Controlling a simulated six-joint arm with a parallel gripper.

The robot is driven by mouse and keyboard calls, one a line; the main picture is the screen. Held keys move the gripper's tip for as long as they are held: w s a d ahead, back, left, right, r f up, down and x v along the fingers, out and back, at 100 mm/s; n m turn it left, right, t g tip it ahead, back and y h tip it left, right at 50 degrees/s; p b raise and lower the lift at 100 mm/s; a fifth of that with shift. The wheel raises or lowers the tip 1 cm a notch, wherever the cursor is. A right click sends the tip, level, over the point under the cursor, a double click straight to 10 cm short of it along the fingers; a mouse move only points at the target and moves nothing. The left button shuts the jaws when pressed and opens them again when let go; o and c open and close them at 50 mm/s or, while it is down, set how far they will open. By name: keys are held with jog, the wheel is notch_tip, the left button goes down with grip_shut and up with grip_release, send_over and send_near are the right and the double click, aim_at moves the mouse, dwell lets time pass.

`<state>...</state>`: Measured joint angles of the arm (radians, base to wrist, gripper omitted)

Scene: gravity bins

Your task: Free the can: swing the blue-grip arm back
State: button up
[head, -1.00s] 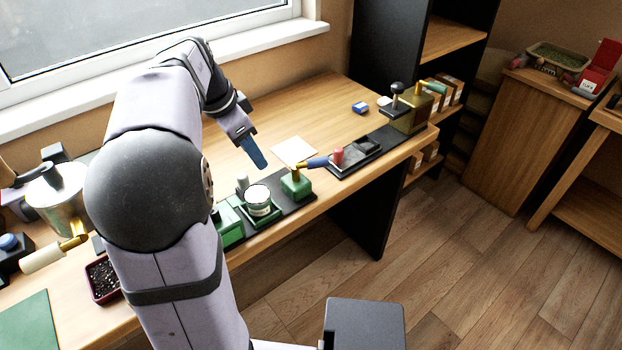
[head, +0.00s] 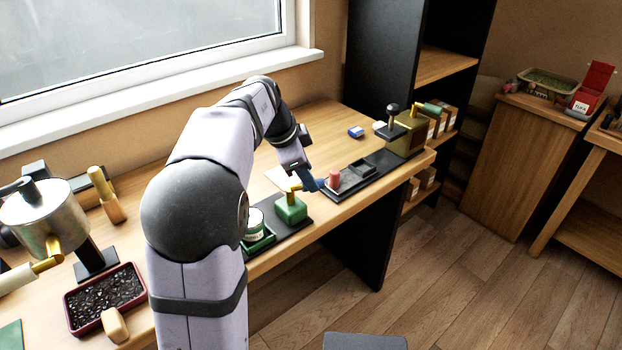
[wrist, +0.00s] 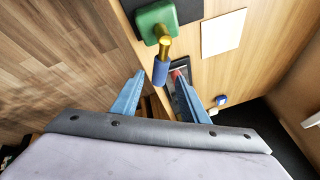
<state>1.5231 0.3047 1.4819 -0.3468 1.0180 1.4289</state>
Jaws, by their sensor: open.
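The blue grip (wrist: 160,72) sits on a brass arm that rises from a green block (head: 291,209). In the wrist view the grip points toward me, between the two spread fingertips of my gripper (wrist: 159,77), with a visible gap on each side. In the head view my gripper (head: 311,183) is over the grip's end, and its blue fingers blend with the blue grip there. The can (head: 255,223), pale-topped with a green side, stands in a green holder left of the block, partly hidden by my arm.
A dark tray (head: 357,175) with a red knob (head: 334,178) lies just right of my gripper. A brass box (head: 408,135) with a black knob stands farther right. A white sheet (wrist: 223,33) lies behind the green block. The bench's front edge is close.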

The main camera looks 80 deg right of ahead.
jog(key=shift+x, duration=1.6)
grip_shut()
jog(key=shift+a, duration=0.1)
jog(key=shift+w+a+m+g+y, duration=0.1)
jog(key=shift+a+m+g+y, duration=0.4)
jog(key=shift+m, duration=1.05)
jog(key=shift+w+a+m+g+y, duration=0.15)
jog(key=shift+a+m+y, duration=0.65)
jog(key=shift+m, duration=0.7)
jog(key=shift+w+a+m+g+y, duration=0.1)
jog(key=shift+a+m+g+y, duration=0.4)
jog(key=shift+m, duration=1.05)
jog(key=shift+a, duration=0.15)
